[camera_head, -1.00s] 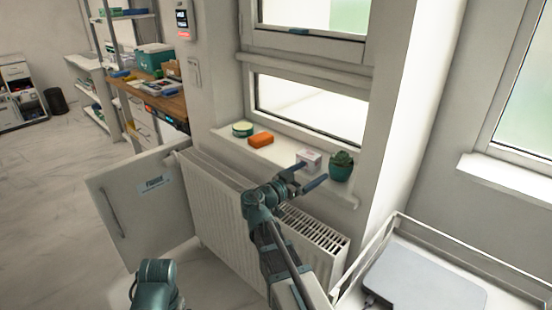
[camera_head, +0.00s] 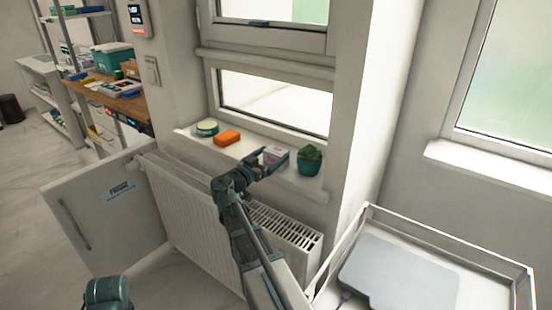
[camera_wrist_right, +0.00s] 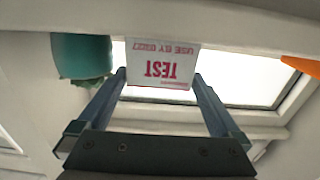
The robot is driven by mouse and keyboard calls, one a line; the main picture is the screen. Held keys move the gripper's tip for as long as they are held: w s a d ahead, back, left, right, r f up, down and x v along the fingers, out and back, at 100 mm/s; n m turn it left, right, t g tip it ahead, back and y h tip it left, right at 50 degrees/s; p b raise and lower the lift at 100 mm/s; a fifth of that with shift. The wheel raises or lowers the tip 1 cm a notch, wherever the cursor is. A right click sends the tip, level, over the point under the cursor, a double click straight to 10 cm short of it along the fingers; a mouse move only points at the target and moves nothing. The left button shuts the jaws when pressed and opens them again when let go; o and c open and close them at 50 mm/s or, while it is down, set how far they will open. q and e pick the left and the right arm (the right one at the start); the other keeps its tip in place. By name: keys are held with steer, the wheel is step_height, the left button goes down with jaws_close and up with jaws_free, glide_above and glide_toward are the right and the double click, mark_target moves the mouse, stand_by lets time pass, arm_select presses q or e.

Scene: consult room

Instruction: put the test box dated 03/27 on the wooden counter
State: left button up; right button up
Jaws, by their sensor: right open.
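The white test box (camera_head: 276,153) stands on the window sill (camera_head: 300,185), left of a potted plant. In the right wrist view the box (camera_wrist_right: 162,62) appears upside down, with red print reading TEST and USE BY 03/27. My right gripper (camera_head: 268,160) is open at the box. In the wrist view its two fingers lie to either side of the box, with gaps showing; whether they touch it cannot be told. The wooden counter (camera_head: 131,105) is at the left, beyond the radiator. My left gripper is out of view; only part of that arm shows at the bottom left.
On the sill are a green plant pot (camera_head: 309,161), an orange item (camera_head: 227,138) and a round green-and-white tin (camera_head: 207,127). A radiator (camera_head: 190,200) is below. Boxes and a teal bin (camera_head: 112,57) crowd the counter's back. A white open door panel (camera_head: 105,215) stands at left.

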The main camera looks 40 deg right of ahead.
mark_target(281, 148)
steer(key=shift+x, duration=3.1)
steer(key=c, duration=1.1)
steer(key=shift+r+p, duration=0.85)
steer(key=shift+p, duration=0.05)
step_height(281, 148, up, 2)
steer(key=shift+r+p, duration=0.15)
steer(key=shift+p, duration=0.95)
steer(key=s+a, duration=0.7)
steer(key=s+a+r+p, duration=0.1)
steer(key=s+a, duration=0.3)
steer(key=shift+s+a, duration=0.2)
steer(key=shift+r, duration=0.1)
